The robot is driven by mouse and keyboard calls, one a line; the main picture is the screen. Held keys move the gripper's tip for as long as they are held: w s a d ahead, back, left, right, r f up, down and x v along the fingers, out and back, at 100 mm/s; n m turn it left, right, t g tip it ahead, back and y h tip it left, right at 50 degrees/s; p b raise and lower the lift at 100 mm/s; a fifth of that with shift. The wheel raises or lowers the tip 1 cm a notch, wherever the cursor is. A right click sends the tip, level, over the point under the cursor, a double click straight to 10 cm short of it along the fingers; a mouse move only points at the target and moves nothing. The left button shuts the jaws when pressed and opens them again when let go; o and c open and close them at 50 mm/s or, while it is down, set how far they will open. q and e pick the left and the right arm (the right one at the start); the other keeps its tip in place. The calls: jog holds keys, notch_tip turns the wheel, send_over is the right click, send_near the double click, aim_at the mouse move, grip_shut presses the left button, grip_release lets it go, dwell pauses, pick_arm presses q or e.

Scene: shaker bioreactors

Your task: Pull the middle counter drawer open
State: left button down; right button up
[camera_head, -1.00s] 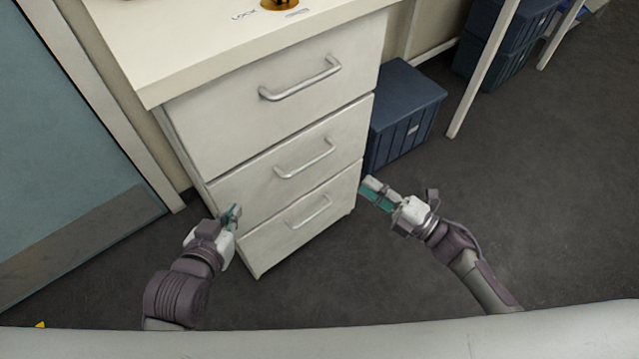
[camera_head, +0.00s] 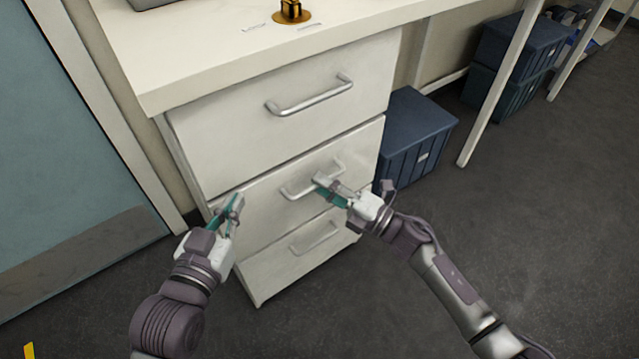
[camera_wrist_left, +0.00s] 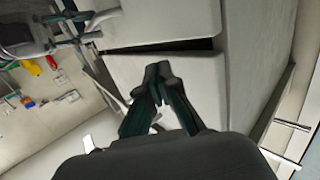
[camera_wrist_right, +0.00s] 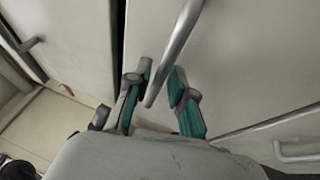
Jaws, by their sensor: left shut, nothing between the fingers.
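The middle counter drawer (camera_head: 262,212) is a white front between the top and bottom drawers, and it looks shut. Its silver bar handle (camera_head: 292,193) is partly hidden by my right gripper (camera_head: 322,183). In the right wrist view the open fingers of that gripper (camera_wrist_right: 160,86) stand on either side of the handle (camera_wrist_right: 178,48), near one end of it; I cannot tell whether they touch it. My left gripper (camera_head: 232,203) is shut and empty in front of the drawer's left side. It also shows in the left wrist view (camera_wrist_left: 158,80).
The top drawer (camera_head: 230,130) and bottom drawer (camera_head: 275,265) look shut. A white countertop (camera_head: 200,50) overhangs them, with a brass-coloured object (camera_head: 291,12) on it. Blue crates (camera_head: 415,135) stand right of the cabinet. A blue door (camera_head: 70,150) is at left. Floor at right is clear.

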jog(key=shift+w+a+r, duration=0.1)
jog(key=shift+w+a, duration=0.15)
jog(key=shift+a, duration=0.25)
pick_arm(q)
jog(key=shift+r, duration=0.3)
pick_arm(e)
grip_shut()
jog(key=shift+d, duration=0.1)
